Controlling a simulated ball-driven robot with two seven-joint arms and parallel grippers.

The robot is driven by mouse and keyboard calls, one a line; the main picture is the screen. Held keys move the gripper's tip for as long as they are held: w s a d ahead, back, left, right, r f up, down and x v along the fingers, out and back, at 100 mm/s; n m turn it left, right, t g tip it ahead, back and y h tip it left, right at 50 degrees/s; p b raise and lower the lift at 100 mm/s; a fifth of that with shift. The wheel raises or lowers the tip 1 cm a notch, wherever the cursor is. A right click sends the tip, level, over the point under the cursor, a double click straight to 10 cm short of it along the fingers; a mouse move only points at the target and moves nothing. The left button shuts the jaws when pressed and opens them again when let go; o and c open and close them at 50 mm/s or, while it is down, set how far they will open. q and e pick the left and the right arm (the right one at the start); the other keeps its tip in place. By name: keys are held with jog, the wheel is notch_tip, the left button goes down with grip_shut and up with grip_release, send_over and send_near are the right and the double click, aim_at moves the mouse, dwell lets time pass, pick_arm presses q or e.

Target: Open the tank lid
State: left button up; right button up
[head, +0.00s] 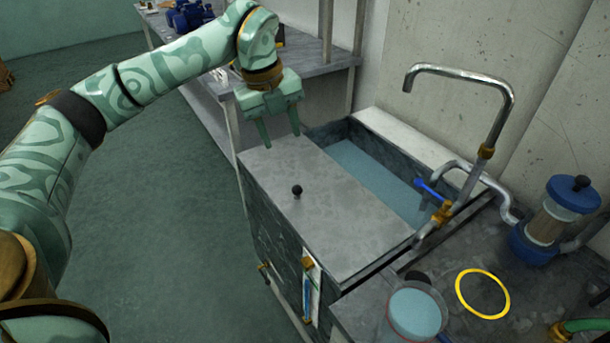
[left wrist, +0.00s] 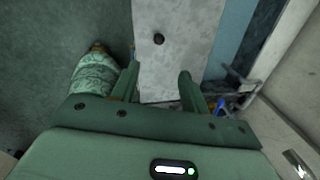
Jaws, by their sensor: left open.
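The tank (head: 388,160) is a dark stone-like trough with blue water showing along its back right side. Its lid (head: 335,220), a flat grey panel, covers the front left part of the top. A black round knob (head: 297,191) stands up from the lid near its left edge; it also shows in the left wrist view (left wrist: 158,39). My left gripper (head: 281,134) is open and empty, fingers pointing down over the lid's far left end, apart from the knob. The left wrist view shows its two fingers (left wrist: 158,76) with the lid beyond them. My right gripper is not in view.
A bent metal tap pipe (head: 490,125) with a blue lever (head: 430,188) rises at the tank's right. A glass vessel of blue liquid (head: 415,312), a yellow ring (head: 483,293) and a blue-capped pump (head: 548,220) are on the counter. A shelf (head: 315,55) stands behind.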

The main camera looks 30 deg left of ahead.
pick_arm(q)
jog(key=b, duration=0.3)
send_near(297, 186)
jog(key=f+b, duration=0.1)
jog(key=f, duration=0.1)
jog(key=f+b, duration=0.1)
jog(key=f, duration=0.2)
jog(key=w+f+b, duration=0.1)
jog(key=f, duration=0.2)
jog(key=shift+w+d+f, duration=0.1)
jog(key=shift+d+f, duration=0.05)
jog(key=shift+d, duration=0.2)
jog(key=shift+f+b, duration=0.3)
jog(key=shift+f, duration=0.05)
jog(key=shift+w+f, duration=0.1)
jog(key=c, duration=0.9)
grip_shut()
jog(key=shift+d, duration=0.1)
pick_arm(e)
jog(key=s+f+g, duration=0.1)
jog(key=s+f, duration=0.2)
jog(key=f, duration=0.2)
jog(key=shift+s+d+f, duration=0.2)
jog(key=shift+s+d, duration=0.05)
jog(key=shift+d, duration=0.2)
